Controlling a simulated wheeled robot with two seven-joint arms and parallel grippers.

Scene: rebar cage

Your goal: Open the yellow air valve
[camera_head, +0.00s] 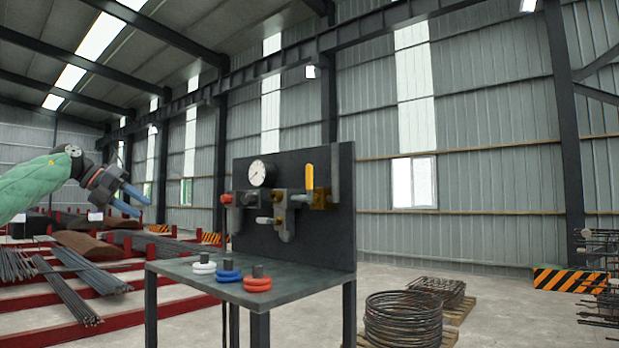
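The yellow air valve handle (309,177) stands upright on the pipe assembly (284,202), which is mounted on a dark back panel (343,225) above a metal table. A round pressure gauge (259,172) sits at the assembly's upper left. My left gripper (133,200) is at the left of the view, well to the left of the panel and apart from it. Its two blue fingers are spread with a gap between them, and nothing shows in it. My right gripper is not in view.
White, blue and red rings (229,275) sit around short posts on the metal table (285,293). Coiled rebar (403,320) stands on the floor at the right. Red racks with steel bars (75,300) fill the left. Open floor shows behind the table.

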